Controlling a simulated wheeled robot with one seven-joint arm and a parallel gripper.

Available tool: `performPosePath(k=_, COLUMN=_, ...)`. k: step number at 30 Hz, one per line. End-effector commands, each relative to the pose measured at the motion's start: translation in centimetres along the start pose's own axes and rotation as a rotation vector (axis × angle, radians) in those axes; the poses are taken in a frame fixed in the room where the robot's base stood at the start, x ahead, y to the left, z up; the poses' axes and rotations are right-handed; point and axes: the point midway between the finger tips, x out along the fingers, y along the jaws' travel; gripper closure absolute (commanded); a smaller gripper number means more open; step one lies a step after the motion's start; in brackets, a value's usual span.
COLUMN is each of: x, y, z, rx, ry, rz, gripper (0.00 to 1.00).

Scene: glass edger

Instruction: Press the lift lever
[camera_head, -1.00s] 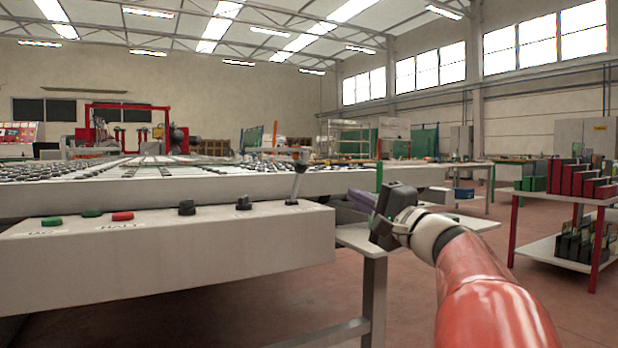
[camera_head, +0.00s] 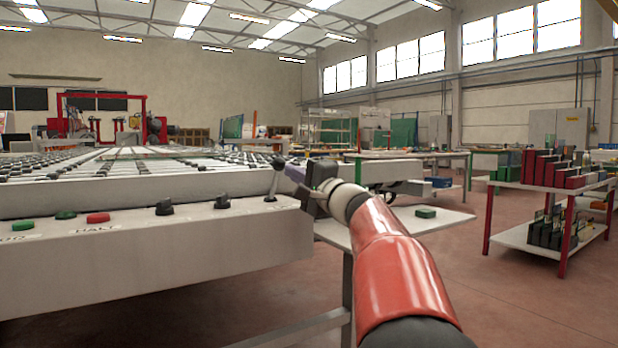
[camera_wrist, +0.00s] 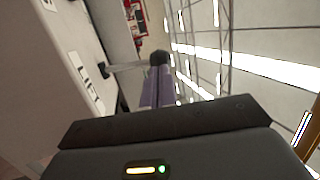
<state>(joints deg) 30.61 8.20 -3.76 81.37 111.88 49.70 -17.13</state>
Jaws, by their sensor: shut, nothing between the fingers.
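The lift lever (camera_head: 274,182) is a thin metal stick with a black knob. It stands tilted at the right end of the white control panel (camera_head: 170,254). In the wrist view the lever (camera_wrist: 126,67) comes in from the left, its black knob just past my fingertips. A printed label (camera_wrist: 86,88) lies by its base. My gripper (camera_head: 291,174) is just right of the lever in the head view. Its purple fingers (camera_wrist: 159,84) are shut with nothing between them. I cannot tell whether the fingertips touch the knob.
Left of the lever are black knobs (camera_head: 164,207), a red button (camera_head: 98,218) and green buttons (camera_head: 24,225). The long roller table (camera_head: 120,190) lies behind. A side table (camera_head: 440,224) carries a green block (camera_head: 426,212). A shelf (camera_head: 553,186) stands at right; floor between is clear.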

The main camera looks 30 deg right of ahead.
Motion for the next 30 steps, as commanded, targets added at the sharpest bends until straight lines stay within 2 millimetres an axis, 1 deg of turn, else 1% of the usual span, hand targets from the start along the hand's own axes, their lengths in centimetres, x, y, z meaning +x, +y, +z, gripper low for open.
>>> performPosePath(k=1, x=0.5, y=-0.1, z=0.0, rx=0.000, ry=-0.001, rz=0.000, gripper=1.00)
performPosePath(k=5, x=1.0, y=0.0, z=0.0, rx=0.000, ry=0.000, rz=0.000, gripper=1.00)
performPosePath(k=15, x=1.1, y=0.0, z=0.0, rx=0.000, ry=0.000, rz=0.000, gripper=1.00)
performPosePath(k=20, x=1.3, y=-0.4, z=0.0, rx=0.002, ry=0.000, rz=0.015, gripper=1.00)
performPosePath(k=26, x=2.2, y=-1.4, z=-0.2, rx=0.015, ry=-0.001, rz=0.082, gripper=1.00)
performPosePath(k=30, x=3.3, y=-2.1, z=-0.4, rx=0.030, ry=-0.001, rz=0.169, gripper=1.00)
